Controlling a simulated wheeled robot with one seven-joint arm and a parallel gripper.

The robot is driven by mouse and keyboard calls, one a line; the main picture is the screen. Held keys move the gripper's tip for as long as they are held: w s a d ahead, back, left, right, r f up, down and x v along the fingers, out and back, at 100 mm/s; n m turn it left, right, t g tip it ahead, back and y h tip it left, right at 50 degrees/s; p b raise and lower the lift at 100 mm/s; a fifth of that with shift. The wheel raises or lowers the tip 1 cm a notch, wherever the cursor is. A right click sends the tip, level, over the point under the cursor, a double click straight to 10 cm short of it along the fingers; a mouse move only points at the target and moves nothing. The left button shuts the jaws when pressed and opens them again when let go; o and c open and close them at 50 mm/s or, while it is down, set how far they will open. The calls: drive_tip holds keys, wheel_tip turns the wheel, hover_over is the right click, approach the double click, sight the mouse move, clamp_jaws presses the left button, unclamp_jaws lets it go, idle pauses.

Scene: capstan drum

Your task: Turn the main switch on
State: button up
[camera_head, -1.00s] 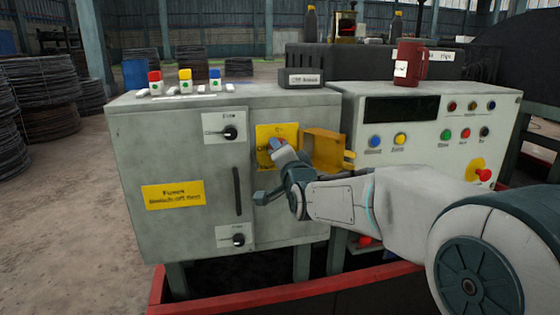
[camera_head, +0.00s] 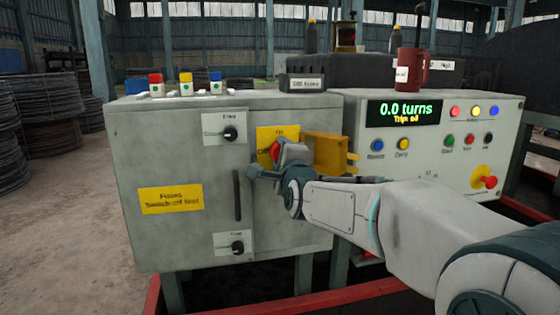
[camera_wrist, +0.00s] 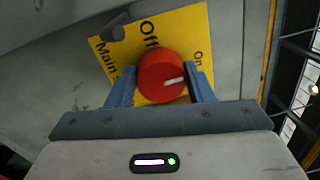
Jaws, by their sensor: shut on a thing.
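The main switch is a round red knob (camera_wrist: 158,80) with a white pointer mark, on a yellow plate (camera_wrist: 118,56) lettered "Main", "Off" and "On". In the wrist view the white mark points toward the "On" side. My gripper (camera_wrist: 162,88) has its two blue fingers shut on the knob, one on each side. In the head view my gripper (camera_head: 284,158) is at the yellow plate (camera_head: 265,136) on the grey cabinet, and covers much of the knob (camera_head: 275,150).
An open yellow cover (camera_head: 326,152) stands out just right of the switch. The control panel (camera_head: 440,150) at right has a lit display (camera_head: 404,109) reading "0.0 turns". A dark door handle (camera_head: 237,195) and two small rotary knobs are on the cabinet. A red mug (camera_head: 412,68) stands on top.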

drive_tip(key=shift+a, duration=0.1)
idle(0.4)
drive_tip(key=o, duration=1)
drive_tip(key=shift+c, duration=0.2)
drive_tip(key=r+p+v, duration=0.1)
drive_tip(key=p+v, duration=0.1)
drive_tip(key=v, duration=1.2)
drive_tip(key=shift+f, duration=0.5)
drive_tip(key=shift+r, duration=0.1)
